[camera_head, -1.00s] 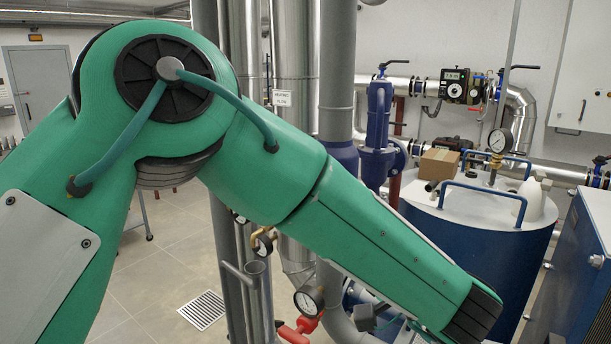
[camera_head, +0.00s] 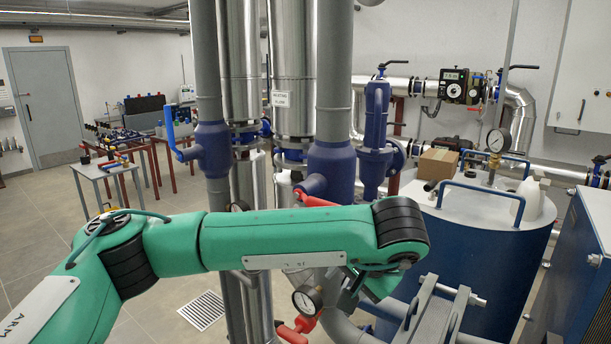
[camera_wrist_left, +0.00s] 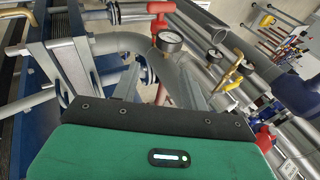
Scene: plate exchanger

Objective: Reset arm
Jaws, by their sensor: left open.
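My left arm comes in from the lower left, with its green forearm lying almost level across the middle of the head view. The left wrist view shows the green gripper housing and grey finger parts, with pipes and gauges beyond. My right gripper is not in view.
A pressure gauge (camera_head: 307,300) and a red valve handle (camera_head: 297,331) are left of the gripper. Vertical grey pipes (camera_head: 334,70) stand behind the forearm. A cardboard box (camera_head: 438,163) sits on the tank. Tables (camera_head: 112,168) stand at the far left.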

